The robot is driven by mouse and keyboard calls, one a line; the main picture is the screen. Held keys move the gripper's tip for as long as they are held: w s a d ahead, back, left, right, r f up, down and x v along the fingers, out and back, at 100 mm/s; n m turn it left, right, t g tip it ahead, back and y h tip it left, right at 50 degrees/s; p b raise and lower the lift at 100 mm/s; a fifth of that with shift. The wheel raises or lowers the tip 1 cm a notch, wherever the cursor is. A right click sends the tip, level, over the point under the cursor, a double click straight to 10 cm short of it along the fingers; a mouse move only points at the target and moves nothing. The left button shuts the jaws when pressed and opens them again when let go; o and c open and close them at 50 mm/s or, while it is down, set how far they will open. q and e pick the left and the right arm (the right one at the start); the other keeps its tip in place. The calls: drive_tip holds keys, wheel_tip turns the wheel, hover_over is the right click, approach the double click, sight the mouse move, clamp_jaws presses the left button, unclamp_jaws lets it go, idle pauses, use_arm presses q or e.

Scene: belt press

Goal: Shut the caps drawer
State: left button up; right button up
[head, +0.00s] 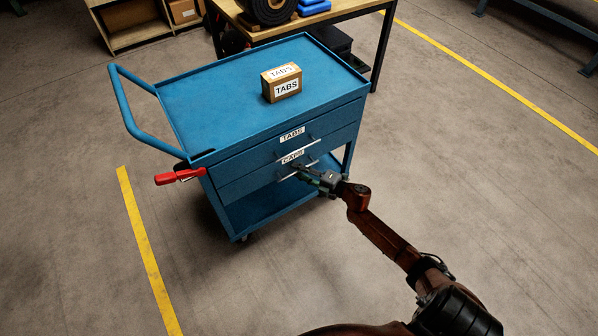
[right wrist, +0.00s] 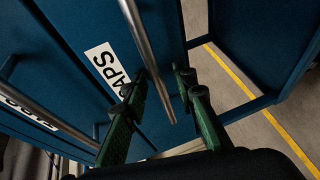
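A blue cart (head: 240,100) has two drawers, one above the other. The lower one is the caps drawer (head: 245,183), with a CAPS label and a metal bar handle. Its front looks about flush with the upper drawer; I cannot tell if a small gap is left. My right gripper (head: 301,172) is at this handle. In the right wrist view the caps drawer's handle (right wrist: 146,50) runs between the parted fingers of my right gripper (right wrist: 158,90), which look open. Whether a finger touches the bar is unclear. My left gripper is out of view.
The upper drawer (head: 240,160) has a TABS label and its own handle. A TABS box (head: 282,83) stands on the cart top. A red lever (head: 180,176) sticks out at the cart's left. A wooden table (head: 340,27) stands behind. The floor in front is clear.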

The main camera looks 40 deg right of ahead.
drive_tip(key=v, duration=1.2)
idle(0.4)
